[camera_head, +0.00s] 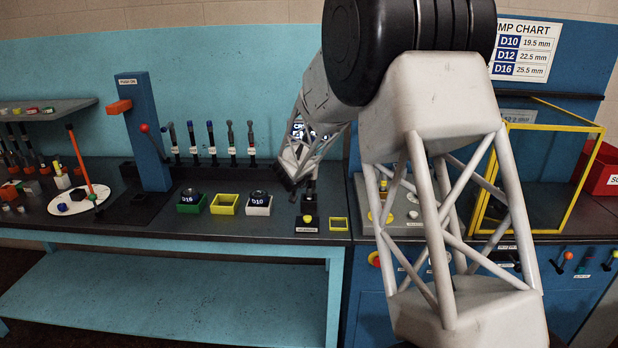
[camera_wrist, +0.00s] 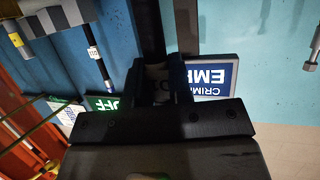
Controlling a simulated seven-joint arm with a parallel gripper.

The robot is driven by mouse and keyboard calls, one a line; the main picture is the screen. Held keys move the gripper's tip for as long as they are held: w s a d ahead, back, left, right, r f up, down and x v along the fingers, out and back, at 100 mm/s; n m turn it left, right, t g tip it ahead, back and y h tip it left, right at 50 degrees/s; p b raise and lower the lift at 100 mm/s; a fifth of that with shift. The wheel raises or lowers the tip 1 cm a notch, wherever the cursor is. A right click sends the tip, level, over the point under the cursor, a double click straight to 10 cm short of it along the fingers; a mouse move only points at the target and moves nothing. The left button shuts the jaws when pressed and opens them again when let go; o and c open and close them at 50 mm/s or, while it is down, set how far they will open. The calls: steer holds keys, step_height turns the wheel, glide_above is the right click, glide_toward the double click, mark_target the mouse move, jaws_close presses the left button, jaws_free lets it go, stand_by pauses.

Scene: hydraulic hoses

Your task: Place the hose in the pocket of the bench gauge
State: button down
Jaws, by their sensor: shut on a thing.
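My gripper (camera_head: 293,184) is above the bench, just behind a small black block with a yellow top (camera_head: 308,219) and a white label at its front. The block may be the bench gauge; its label is too small to read. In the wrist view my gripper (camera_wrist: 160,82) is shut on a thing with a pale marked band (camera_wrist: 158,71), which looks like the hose. Most of it is hidden by the fingers. I cannot tell its tilt, or whether it touches the block. A dark upright piece shows between my gripper and the block in the head view.
A yellow square frame (camera_head: 339,224) is right of the block. Left are a green D16 bin (camera_head: 191,207), a yellow bin (camera_head: 224,209) and a white D10 bin (camera_head: 259,210). A blue post (camera_head: 144,130) stands farther left. A yellow-framed guard (camera_head: 560,215) is right of my arm.

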mark_target(309, 187)
steer(key=shift+f, duration=1.55)
steer(key=c, duration=1)
jaws_free()
steer(key=shift+f, duration=0.1)
steer(key=shift+c, duration=0.2)
steer(key=shift+r, duration=0.2)
steer(key=shift+s+a+r, duration=0.1)
steer(key=shift+s+r, duration=0.1)
steer(key=shift+s, duration=0.25)
steer(key=v, duration=1.1)
steer(key=shift+r, duration=0.15)
